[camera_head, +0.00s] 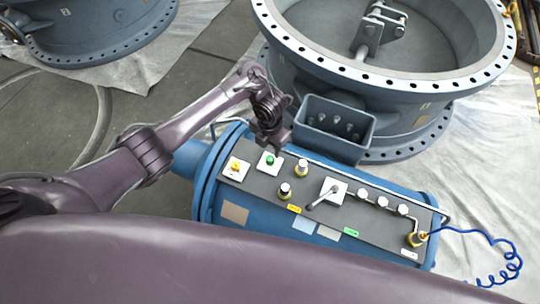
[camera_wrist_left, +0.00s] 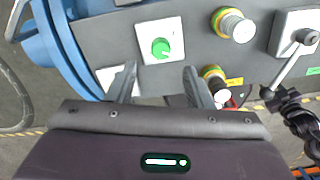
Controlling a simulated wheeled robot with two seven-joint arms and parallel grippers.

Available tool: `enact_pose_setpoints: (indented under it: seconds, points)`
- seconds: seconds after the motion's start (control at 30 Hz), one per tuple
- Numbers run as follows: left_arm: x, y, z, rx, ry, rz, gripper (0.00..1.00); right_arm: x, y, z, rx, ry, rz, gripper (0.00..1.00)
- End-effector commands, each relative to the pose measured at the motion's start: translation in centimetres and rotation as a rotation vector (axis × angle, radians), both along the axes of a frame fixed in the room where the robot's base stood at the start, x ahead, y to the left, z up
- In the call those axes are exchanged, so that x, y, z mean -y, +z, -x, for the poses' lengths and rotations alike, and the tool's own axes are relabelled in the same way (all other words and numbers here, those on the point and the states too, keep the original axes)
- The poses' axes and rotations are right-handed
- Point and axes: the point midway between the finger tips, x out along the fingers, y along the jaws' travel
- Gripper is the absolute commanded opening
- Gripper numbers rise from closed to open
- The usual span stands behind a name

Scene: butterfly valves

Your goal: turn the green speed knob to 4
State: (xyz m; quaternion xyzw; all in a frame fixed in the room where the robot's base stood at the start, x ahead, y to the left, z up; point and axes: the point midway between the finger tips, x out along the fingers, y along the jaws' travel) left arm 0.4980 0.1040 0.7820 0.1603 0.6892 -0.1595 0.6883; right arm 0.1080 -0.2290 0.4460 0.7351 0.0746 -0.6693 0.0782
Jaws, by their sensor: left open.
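The green knob (camera_head: 269,160) sits on a white square plate near the left end of the grey panel. It also shows in the left wrist view (camera_wrist_left: 161,47), with a pale mark across its face. My left gripper (camera_head: 277,148) is over the panel just by the green knob. In the left wrist view the two fingers (camera_wrist_left: 161,72) are apart and empty. The knob appears beyond their tips, between their lines, apart from both. The scale around the knob is too small to read. My right gripper is not clearly shown.
A yellow knob (camera_head: 235,166) sits to the left of the green one, partly hidden in the wrist view. Brass-based knobs (camera_head: 302,167) and a lever (camera_head: 323,195) stand to the right. An open metal box (camera_head: 335,128) and a large valve ring (camera_head: 385,75) rise behind the panel.

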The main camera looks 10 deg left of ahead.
Motion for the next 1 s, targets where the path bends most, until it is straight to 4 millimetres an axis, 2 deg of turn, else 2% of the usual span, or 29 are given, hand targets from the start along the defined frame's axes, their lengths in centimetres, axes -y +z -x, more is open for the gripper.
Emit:
enact_pose_setpoints:
  seconds: [0.2, 0.4, 0.57, 0.8, 1.0]
  points:
    - [0.1, -3.6, 0.2, -0.004, 0.001, 0.000, 0.46, 0.3, -0.6, 0.0, 0.000, -0.001, 0.004, 0.36]
    - [0.1, -6.3, 0.1, -0.002, 0.002, 0.001, 0.46, 0.3, -1.0, 0.0, 0.000, -0.001, 0.004, 0.36]
    - [0.1, -7.2, 0.0, 0.000, 0.002, 0.001, 0.46, 0.3, -1.0, 0.0, -0.001, -0.002, 0.004, 0.36]
    - [0.1, -7.2, 0.0, 0.001, 0.002, 0.002, 0.46, 0.3, -1.0, 0.0, -0.001, -0.002, 0.004, 0.36]
    - [0.1, -7.2, 0.0, 0.001, 0.002, 0.002, 0.21, 0.3, -1.0, 0.1, -0.001, -0.002, 0.003, 0.36]
